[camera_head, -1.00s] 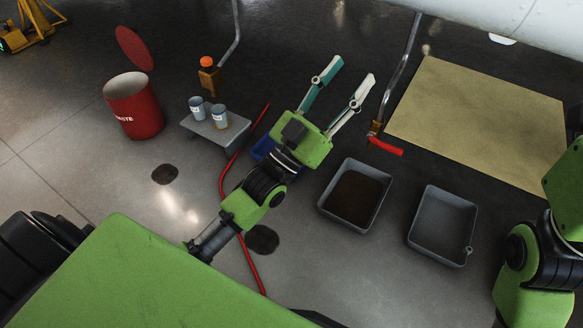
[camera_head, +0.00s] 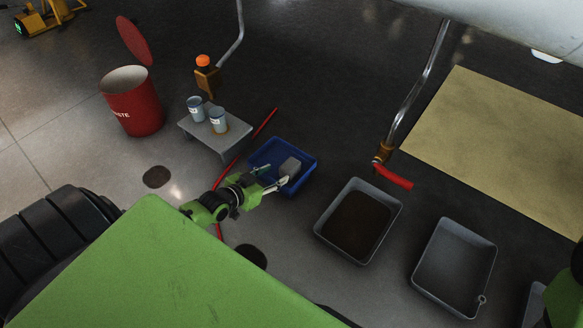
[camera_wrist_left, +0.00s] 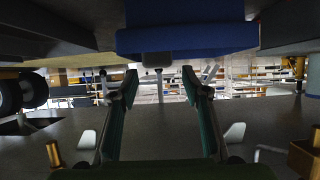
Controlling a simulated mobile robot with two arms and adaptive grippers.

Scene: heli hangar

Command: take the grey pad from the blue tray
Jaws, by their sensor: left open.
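The blue tray (camera_head: 306,181) lies on the dark floor, right of the low grey stand. The grey pad (camera_head: 290,168) is a small light block inside it. My left gripper (camera_head: 274,176) is open and empty at the tray's near left side, its fingers pointing toward the pad. I cannot tell whether a fingertip touches the pad. In the left wrist view the open fingers (camera_wrist_left: 165,85) point at the blue tray (camera_wrist_left: 188,38), which shows as a blue band. A small grey block (camera_wrist_left: 158,59) at its edge looks like the pad. My right gripper is not in view.
Left of the tray are the low grey stand (camera_head: 232,145) with two cans, a red hose and the red waste bin (camera_head: 134,108). To the right are a grey tray with dark contents (camera_head: 328,241) and an empty grey tray (camera_head: 451,263). A metal strut (camera_head: 420,83) stands behind.

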